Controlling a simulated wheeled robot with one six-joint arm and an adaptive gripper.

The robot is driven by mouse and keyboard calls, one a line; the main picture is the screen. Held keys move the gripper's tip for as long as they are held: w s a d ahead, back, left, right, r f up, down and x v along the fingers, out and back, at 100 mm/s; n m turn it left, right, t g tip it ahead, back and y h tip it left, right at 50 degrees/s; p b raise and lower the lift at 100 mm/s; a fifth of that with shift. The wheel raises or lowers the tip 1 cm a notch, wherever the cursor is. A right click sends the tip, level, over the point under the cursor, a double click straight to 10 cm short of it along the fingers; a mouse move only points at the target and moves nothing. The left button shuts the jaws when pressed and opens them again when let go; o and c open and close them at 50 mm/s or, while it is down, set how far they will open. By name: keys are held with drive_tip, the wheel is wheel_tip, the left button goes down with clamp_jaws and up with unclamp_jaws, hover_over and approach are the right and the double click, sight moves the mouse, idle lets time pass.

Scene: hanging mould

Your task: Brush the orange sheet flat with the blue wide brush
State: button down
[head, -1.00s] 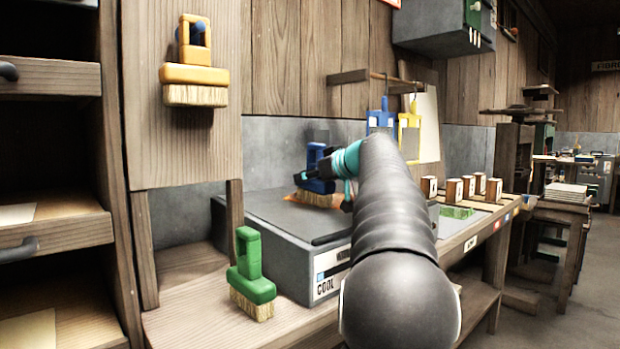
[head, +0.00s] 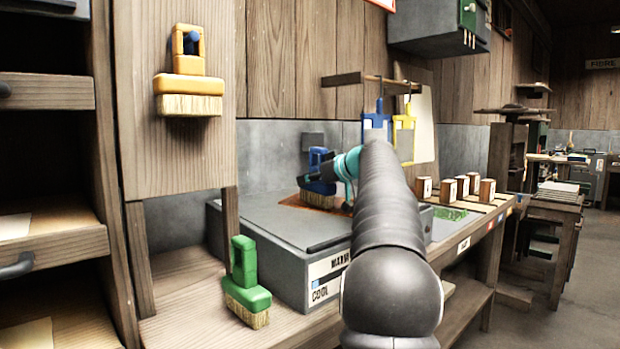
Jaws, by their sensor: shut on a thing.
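The blue wide brush (head: 320,186) stands upright with its pale bristles down on the orange sheet (head: 297,203). The sheet lies on the dark top of the grey heated box (head: 262,226); only a part of it shows beside and under the bristles, and the rest is hidden by the brush and my arm. My gripper (head: 315,177) is shut on the brush's handle, coming in from the right. Its fingertips are small and partly merged with the brush.
A green brush (head: 247,285) stands on the wooden bench left of the box. An orange brush (head: 188,86) hangs on the panel above. Blue (head: 376,127) and yellow (head: 404,136) tools hang behind my arm. Wooden blocks (head: 448,190) line the bench to the right.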

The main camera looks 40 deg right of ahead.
drive_tip(key=shift+w+d+p, duration=0.35)
drive_tip(key=shift+d+p, duration=0.05)
drive_tip(key=shift+d, duration=0.25)
drive_tip(key=shift+w+d+p, duration=0.3)
drive_tip(key=shift+d+p, duration=0.05)
drive_tip(key=shift+d, duration=0.25)
drive_tip(key=shift+w+d+r, duration=0.1)
drive_tip(key=shift+w+d, duration=0.45)
drive_tip(key=shift+d, duration=0.5)
drive_tip(key=shift+w+d+f, duration=0.1)
drive_tip(key=shift+w+d, duration=0.4)
drive_tip(key=shift+d, duration=0.55)
drive_tip(key=shift+w+d+r, duration=0.1)
drive_tip(key=shift+w+d, duration=0.45)
drive_tip(key=shift+d, duration=0.5)
drive_tip(key=shift+s+a+f+b, duration=0.25)
drive_tip(key=shift+s+a+b, duration=0.1)
drive_tip(key=shift+a+b, duration=0.45)
drive_tip(key=shift+s+a+r+b, duration=0.1)
drive_tip(key=shift+s+a+b, duration=0.15)
drive_tip(key=shift+a+b, duration=0.35)
drive_tip(key=shift+s+a+r+b, duration=0.1)
drive_tip(key=shift+s+a+b, duration=0.2)
drive_tip(key=shift+b, duration=0.45)
